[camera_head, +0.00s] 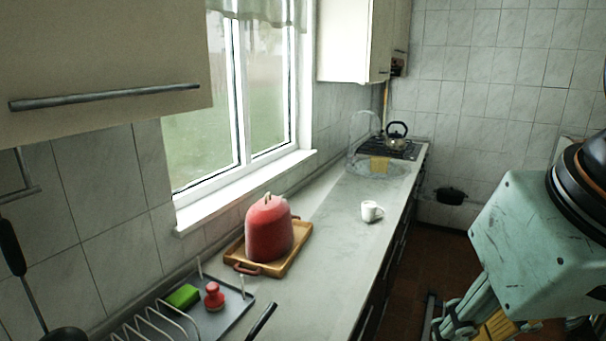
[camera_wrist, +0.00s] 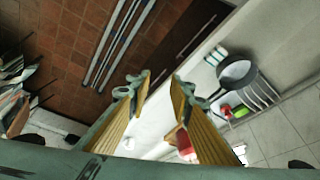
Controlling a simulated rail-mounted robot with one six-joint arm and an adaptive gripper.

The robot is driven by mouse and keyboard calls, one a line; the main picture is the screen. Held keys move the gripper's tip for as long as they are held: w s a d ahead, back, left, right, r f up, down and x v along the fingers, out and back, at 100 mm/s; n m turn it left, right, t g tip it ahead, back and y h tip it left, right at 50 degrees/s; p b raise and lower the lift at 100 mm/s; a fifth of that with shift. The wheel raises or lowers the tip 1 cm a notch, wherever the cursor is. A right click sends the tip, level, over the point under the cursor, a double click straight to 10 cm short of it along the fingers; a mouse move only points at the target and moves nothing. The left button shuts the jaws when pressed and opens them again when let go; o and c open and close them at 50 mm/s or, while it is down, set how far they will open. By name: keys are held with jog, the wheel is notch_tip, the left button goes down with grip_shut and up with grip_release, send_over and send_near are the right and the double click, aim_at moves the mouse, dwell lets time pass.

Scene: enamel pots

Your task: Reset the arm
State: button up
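My arm hangs at the right of the head view, off the counter's edge and over the floor side. My gripper (camera_wrist: 160,88) shows in the wrist view with its two yellow-padded fingers spread apart and nothing between them. In the head view, the gripper's yellow and teal fingers show at the bottom right, partly cut off by the frame, clear of the counter objects.
A white mug (camera_head: 371,211), a rack with a green sponge (camera_head: 183,296), and a kettle (camera_head: 396,140) at the far end also stand there. The counter's middle is largely clear.

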jog(key=shift+s+d+f, duration=0.1)
jog(key=shift+s+d, duration=0.15)
jog(key=shift+s, duration=0.3)
jog(key=shift+s+d+f, duration=0.1)
jog(key=shift+s+d, duration=0.1)
jog(key=shift+s, duration=0.4)
jog(key=shift+s+d+f, duration=0.1)
jog(key=shift+s+d, duration=0.15)
jog(key=shift+s, duration=0.3)
